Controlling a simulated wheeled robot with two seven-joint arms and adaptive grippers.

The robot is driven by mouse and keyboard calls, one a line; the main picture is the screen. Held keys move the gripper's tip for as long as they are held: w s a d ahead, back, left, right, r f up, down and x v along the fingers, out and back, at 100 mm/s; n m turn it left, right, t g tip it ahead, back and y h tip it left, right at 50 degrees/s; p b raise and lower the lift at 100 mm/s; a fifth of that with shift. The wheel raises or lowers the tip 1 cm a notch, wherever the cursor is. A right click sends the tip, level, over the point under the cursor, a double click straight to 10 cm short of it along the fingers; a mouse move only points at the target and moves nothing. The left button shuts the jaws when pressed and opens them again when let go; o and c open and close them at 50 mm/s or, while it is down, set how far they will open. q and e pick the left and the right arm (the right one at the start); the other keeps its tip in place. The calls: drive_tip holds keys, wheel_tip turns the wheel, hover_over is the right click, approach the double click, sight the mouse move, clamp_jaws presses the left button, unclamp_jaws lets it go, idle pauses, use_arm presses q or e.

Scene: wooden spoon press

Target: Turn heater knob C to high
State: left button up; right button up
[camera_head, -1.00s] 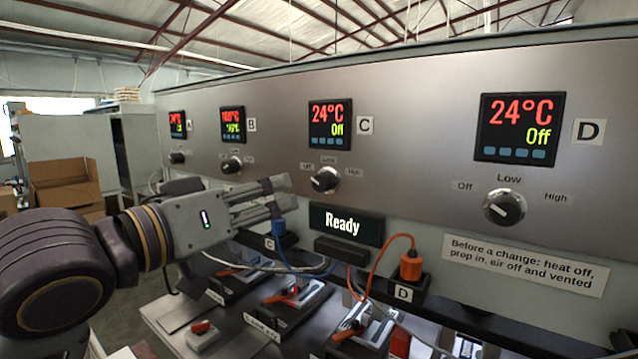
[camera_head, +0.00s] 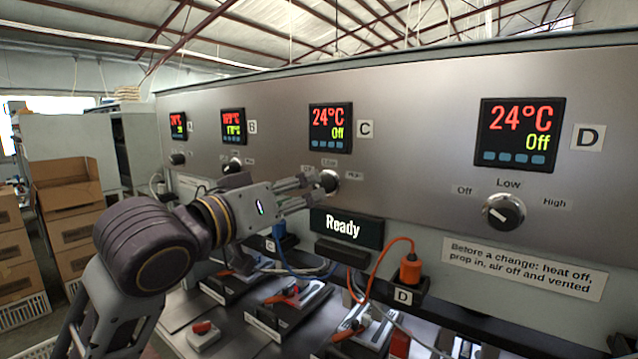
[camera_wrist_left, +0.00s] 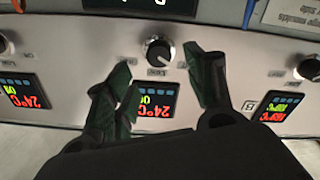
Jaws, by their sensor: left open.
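Heater knob C (camera_head: 328,181) is a black dial on the steel panel, under the display C (camera_head: 331,128), which reads 24°C and Off. My left gripper (camera_head: 318,189) is open, with its fingertips close to the knob and partly covering its labels. In the left wrist view, which is upside down, knob C (camera_wrist_left: 159,51) lies beyond the two spread fingers of the left gripper (camera_wrist_left: 158,72), roughly between them. I cannot tell whether the fingers touch it. The knob's pointer is hard to read. My right gripper is not in view.
Knob D (camera_head: 503,212) is to the right, with its display D (camera_head: 519,131) at Off. Knob B (camera_head: 232,166) is to the left. A Ready sign (camera_head: 346,227) sits just below knob C. An orange plug (camera_head: 410,270) and cables hang lower.

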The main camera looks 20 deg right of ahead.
sight(318, 185)
use_arm(q)
drive_tip(key=x, duration=0.5)
drive_tip(key=shift+p, duration=0.35)
drive_tip(key=shift+x, duration=0.9)
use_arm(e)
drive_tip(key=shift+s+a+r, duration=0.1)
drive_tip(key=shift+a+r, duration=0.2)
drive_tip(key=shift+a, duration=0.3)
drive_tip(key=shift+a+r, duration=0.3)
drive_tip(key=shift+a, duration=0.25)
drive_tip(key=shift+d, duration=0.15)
use_arm(q)
drive_tip(key=shift+c, duration=0.2)
drive_tip(key=c, duration=1)
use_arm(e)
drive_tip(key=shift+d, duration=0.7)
